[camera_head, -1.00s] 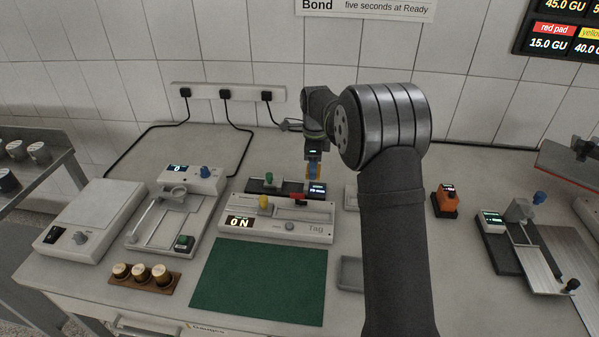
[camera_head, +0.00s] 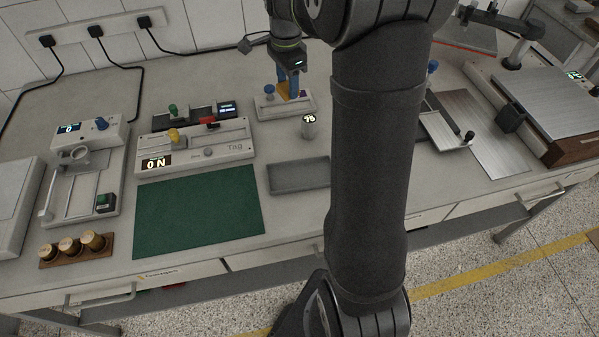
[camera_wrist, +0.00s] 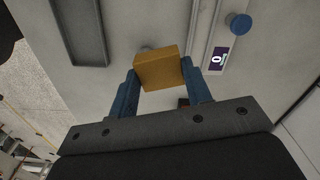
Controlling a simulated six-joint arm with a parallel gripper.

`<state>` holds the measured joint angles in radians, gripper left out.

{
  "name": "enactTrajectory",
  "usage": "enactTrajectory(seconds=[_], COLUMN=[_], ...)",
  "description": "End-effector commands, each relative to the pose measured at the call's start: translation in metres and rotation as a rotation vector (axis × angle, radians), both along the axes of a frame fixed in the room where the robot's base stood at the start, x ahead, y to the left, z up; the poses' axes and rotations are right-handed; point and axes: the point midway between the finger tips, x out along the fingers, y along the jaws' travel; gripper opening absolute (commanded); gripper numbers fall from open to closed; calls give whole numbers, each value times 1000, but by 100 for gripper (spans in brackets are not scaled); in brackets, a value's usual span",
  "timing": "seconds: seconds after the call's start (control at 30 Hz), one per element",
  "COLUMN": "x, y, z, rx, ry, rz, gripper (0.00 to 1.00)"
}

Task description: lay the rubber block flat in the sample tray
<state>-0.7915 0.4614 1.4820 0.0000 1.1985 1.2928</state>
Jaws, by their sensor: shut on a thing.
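The rubber block is a mustard-yellow block (camera_wrist: 158,70) in the wrist view, gripped between two blue fingers. My gripper (camera_wrist: 161,82) is shut on it. In the head view my gripper (camera_head: 289,88) shows small, with the block (camera_head: 289,92) partly hidden between its fingers, over or in front of a small grey device. The sample tray is a shallow, empty grey tray (camera_head: 298,189) in the head view, right of the green mat and nearer the front edge than the gripper. Part of it shows in the wrist view (camera_wrist: 104,40), apart from the block.
A grey device with a blue knob (camera_head: 269,92) stands by the gripper. My arm hides part of the bench right of the tray.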

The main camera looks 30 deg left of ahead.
Motion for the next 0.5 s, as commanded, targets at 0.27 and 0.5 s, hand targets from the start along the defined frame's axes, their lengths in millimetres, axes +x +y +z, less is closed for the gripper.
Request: enactTrajectory(seconds=[0.27, 0.5], x=[-28, -66], y=[-116, -190], z=[-2, -15], rx=[1, 1], ry=[-2, -2], rz=[199, 357], gripper=[22, 22])
